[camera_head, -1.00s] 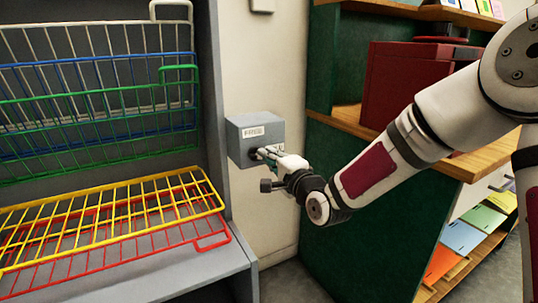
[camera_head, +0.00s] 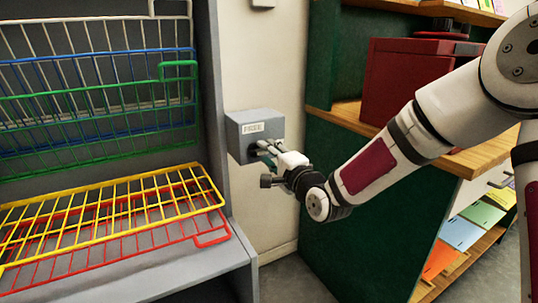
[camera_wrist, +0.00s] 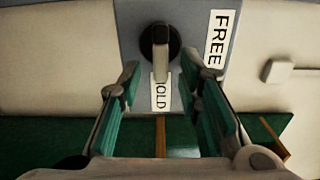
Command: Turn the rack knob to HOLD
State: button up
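The rack knob (camera_wrist: 160,40) is a dark round disc with a grey bar across it, seen in the wrist view. The bar's lower end is at the HOLD label (camera_wrist: 160,93), whose first letter is partly covered. The FREE label (camera_wrist: 216,40) is to the right of the knob there. In the head view the grey knob box (camera_head: 240,148) is on the wall, with the FREE label (camera_head: 254,128) on its front. My gripper (camera_wrist: 159,66) is open, its green-padded fingers apart on either side of the bar's line. In the head view my gripper (camera_head: 266,152) hides most of the knob.
The wire rack with yellow (camera_head: 110,203), red, green and blue shelves stands left of the box. A green cabinet (camera_head: 335,140) with a wooden top and a red box (camera_head: 400,80) stands to the right. Pale wall shows between them.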

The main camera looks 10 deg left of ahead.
jog(key=v, duration=1.2)
jog(key=s+d+f+n+g+h, duration=0.3)
jog(key=s+d+n+g+h, duration=0.4)
jog(key=s+d+h, duration=0.6)
jog(key=s+d+r+n+g+y, duration=0.1)
jog(key=s+d+n+g, duration=0.15)
jog(key=s, duration=0.65)
jog(key=s+d+r+n+g+y, duration=0.1)
jog(key=s+g, duration=0.2)
jog(key=s, duration=0.6)
jog(key=s+d+r+n+g+y, duration=0.1)
jog(key=s+d+g, duration=0.1)
jog(key=s, duration=0.7)
notch_tip(320, 180, up, 27)
jog(key=t+p, duration=0.3)
jog(key=p, duration=2.3)
jog(key=shift+d+t, duration=0.3)
jog(key=shift+t, duration=0.05)
